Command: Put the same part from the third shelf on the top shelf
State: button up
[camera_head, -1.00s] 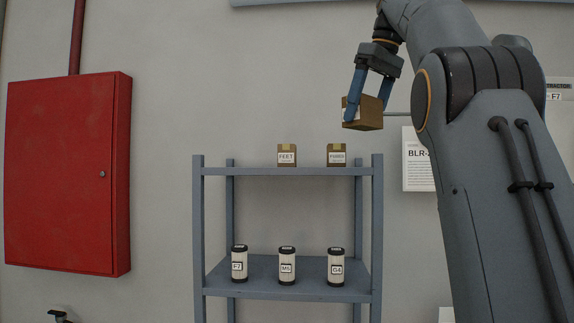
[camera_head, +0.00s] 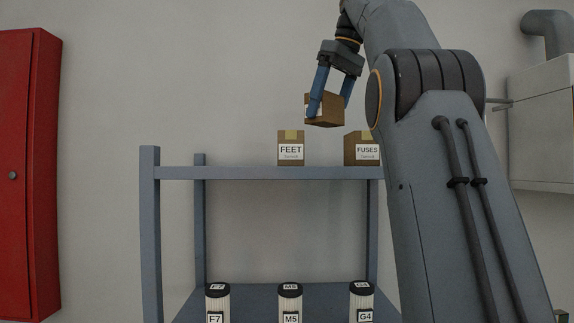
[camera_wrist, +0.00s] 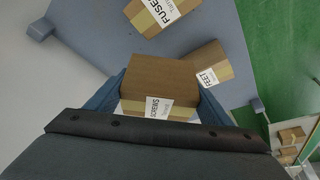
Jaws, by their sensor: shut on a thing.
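My gripper (camera_head: 329,109) is shut on a brown cardboard box (camera_head: 325,102) and holds it in the air above the shelf rack. In the wrist view the held box (camera_wrist: 158,85) sits between the blue fingers, with a white label reading SCREWS. On the top shelf (camera_head: 225,173) stand a FEET box (camera_head: 291,150) and a FUSES box (camera_head: 361,150), the latter partly hidden by my arm. The FUSES box (camera_wrist: 162,13) and FEET box (camera_wrist: 208,66) also show in the wrist view. The third shelf cannot be clearly told from these views.
Black-capped filters labelled F7 (camera_head: 217,302), M5 (camera_head: 290,302) and G4 (camera_head: 361,300) stand on the shelf below. The top shelf's left part is free. A corner post (camera_head: 150,230) rises above it. A red cabinet (camera_head: 28,180) hangs at the left.

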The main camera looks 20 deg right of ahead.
aim_at(343, 100)
jog(key=shift+f, duration=4.9)
jog(key=o, duration=0.9)
jog(key=shift+f, duration=0.15)
jog(key=shift+o, duration=0.5)
jog(key=v, duration=1.2)
jog(key=shift+s, duration=0.1)
jog(key=shift+s+d, duration=0.1)
